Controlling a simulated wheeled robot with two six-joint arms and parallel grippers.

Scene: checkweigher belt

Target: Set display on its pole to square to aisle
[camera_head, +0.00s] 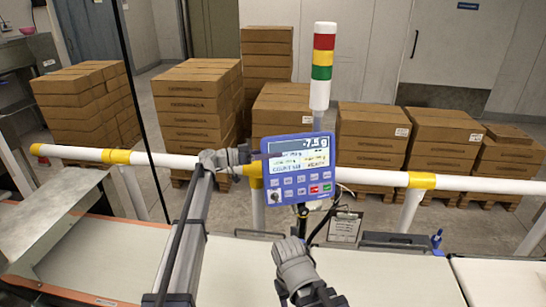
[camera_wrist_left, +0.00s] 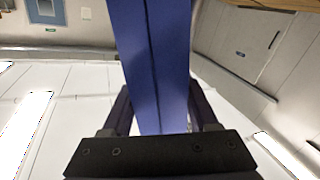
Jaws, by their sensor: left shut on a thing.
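The blue display (camera_head: 298,170) sits on its pole (camera_head: 317,121) behind the belt. Its screen and keypad face my head camera, slightly turned and tilted. My left gripper (camera_head: 256,156) reaches in from the left and is shut on the display's left edge. In the left wrist view, the blue housing (camera_wrist_left: 155,60) stands between the two fingers of the left gripper (camera_wrist_left: 160,125). My right gripper (camera_head: 290,250) is over the belt below the display, apart from it. Its fingers are not clear enough to tell their opening.
A red, yellow and green signal tower (camera_head: 322,65) rises behind the display. A white rail (camera_head: 380,178) with yellow bands runs across behind the belt (camera_head: 375,275). Cables and a clipboard (camera_head: 345,228) hang below the display. Stacked cartons (camera_head: 198,100) stand beyond the rail.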

